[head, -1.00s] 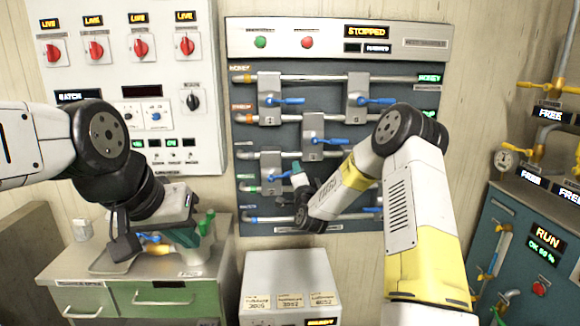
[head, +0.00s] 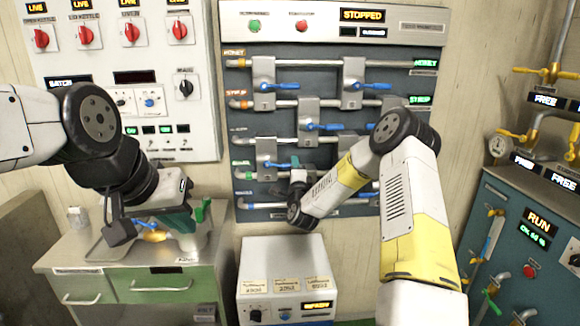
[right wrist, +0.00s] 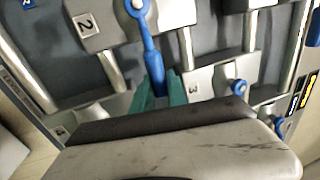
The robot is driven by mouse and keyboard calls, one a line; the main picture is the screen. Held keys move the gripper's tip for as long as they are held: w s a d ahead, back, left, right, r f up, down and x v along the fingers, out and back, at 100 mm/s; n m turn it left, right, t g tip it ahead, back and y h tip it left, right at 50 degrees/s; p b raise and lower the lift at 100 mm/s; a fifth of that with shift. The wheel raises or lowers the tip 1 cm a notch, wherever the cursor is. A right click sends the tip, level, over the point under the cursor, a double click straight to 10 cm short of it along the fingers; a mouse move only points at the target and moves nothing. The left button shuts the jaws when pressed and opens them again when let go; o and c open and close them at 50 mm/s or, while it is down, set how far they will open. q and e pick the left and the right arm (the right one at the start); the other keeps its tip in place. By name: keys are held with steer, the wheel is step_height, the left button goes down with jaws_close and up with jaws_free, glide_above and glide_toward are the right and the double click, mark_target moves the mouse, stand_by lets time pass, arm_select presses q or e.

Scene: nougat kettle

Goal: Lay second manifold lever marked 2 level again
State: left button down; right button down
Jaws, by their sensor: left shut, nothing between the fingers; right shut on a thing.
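The lever marked 2 is a blue handle (right wrist: 152,48) on a pale block with a "2" plate (right wrist: 85,22) in the right wrist view. My right gripper (right wrist: 158,92) is shut on its free end with teal fingers. In the head view my right gripper (head: 297,163) is at the lower left block (head: 266,152) of the manifold panel. A short blue piece of lever (head: 277,166) shows there and looks near level; the forearm hides part of this area. My left gripper (head: 180,222) is shut and empty over the tray on the green cabinet.
Other blue levers (head: 282,87) lie near level on the pipes above. The block marked 3 (right wrist: 197,87) is close beside my right fingers. A white box (head: 283,262) stands below the panel. A teal machine (head: 530,240) is at the right.

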steer(key=shift+f, duration=0.15)
steer(key=c, duration=1.3)
jaws_free()
steer(key=shift+s, duration=0.1)
steer(key=s, duration=0.3)
steer(key=s+f, duration=0.1)
steer(key=s, duration=0.3)
steer(key=shift+s+f, duration=0.2)
steer(key=shift+s, duration=0.05)
